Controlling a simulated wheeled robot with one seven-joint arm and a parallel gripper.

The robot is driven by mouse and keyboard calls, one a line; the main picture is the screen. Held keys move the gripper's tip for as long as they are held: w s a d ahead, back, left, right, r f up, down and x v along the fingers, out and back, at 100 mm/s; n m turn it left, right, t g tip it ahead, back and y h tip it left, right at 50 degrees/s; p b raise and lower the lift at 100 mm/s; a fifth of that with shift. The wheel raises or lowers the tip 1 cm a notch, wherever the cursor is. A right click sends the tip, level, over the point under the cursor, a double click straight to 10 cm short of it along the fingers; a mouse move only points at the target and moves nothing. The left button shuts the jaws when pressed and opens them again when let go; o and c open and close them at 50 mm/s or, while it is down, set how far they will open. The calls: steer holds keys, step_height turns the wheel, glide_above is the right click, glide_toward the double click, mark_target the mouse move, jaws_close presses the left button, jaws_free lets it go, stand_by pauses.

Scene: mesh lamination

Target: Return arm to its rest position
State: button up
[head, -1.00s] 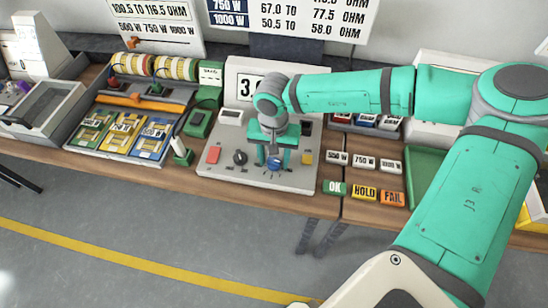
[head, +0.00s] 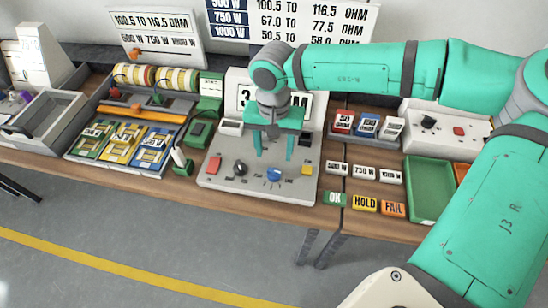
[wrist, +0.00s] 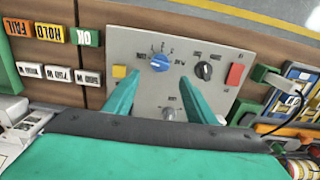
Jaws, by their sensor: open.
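My gripper (head: 273,152) is open and empty, with its two teal fingers pointing down above the grey control panel (head: 228,186). In the head view the fingers hang behind the blue knob (head: 274,174), apart from it. In the wrist view my gripper (wrist: 158,100) shows both fingers spread over the panel face. The blue knob (wrist: 160,62) lies beyond the fingertips there, with a black knob (wrist: 204,70) beside it. My teal arm reaches in from the right, and its wrist and gripper cover part of the panel's display.
Left of the panel are a tray of green, yellow and blue mesh pieces (head: 122,145) and a grey bin (head: 48,118). To the right lie OK, HOLD and FAIL blocks (head: 365,204), wattage blocks (head: 363,172) and a green tray (head: 430,190). Signs stand at the back.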

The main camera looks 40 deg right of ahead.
steer(key=shift+r, duration=0.55)
steer(key=shift+s, duration=0.1)
